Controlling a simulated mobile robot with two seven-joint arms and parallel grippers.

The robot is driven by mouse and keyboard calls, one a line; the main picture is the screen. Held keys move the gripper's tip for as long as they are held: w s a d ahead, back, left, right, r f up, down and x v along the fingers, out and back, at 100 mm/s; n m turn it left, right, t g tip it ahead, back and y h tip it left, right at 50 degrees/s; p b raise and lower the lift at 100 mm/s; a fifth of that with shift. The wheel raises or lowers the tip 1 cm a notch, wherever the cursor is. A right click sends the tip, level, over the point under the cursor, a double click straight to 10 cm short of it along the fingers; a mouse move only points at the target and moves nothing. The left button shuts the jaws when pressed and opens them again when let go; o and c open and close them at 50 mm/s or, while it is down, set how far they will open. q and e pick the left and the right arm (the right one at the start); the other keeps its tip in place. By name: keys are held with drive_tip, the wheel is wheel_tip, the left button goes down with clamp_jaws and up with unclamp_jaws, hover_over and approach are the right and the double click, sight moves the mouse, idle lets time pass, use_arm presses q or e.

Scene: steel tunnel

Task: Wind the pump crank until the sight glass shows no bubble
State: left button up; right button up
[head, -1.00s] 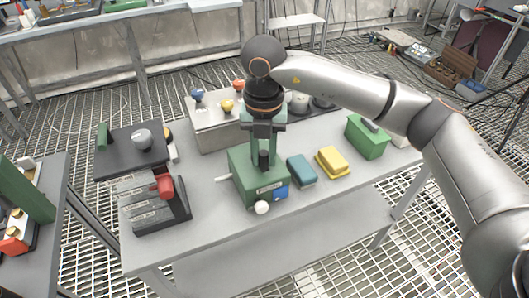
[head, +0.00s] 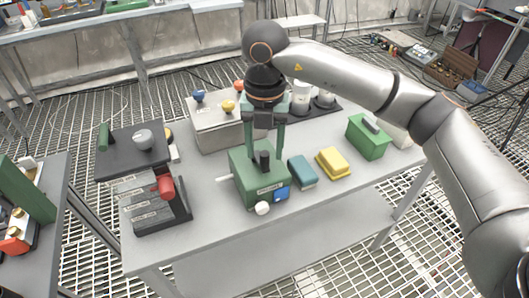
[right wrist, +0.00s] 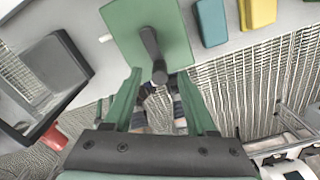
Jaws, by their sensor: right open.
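The pump is a green box (head: 246,182) on the grey table, with a blue panel (head: 282,193) and a white knob (head: 262,208) at its front. I cannot make out a bubble in any sight glass. A black crank (right wrist: 151,45) with an upright grip (head: 264,161) sits on the box's top. My right gripper (head: 266,150) is open above the box and points down. In the right wrist view its green fingers (right wrist: 159,76) stand apart on both sides of the crank's grip end, with gaps; contact does not show. My left gripper is not in view.
Beside the pump lie a blue block (head: 302,172) and a yellow block (head: 332,162); a green box (head: 368,138) stands farther right. A grey box with coloured knobs (head: 215,130) stands behind. A black stand with a red handle (head: 165,187) is at left.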

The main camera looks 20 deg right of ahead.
sight(265, 153)
wheel_tip(265, 153, up, 10)
drive_tip(key=shift+p, duration=0.35)
drive_tip(key=shift+r, duration=0.1)
idle(1.8)
drive_tip(key=shift+s, duration=0.1)
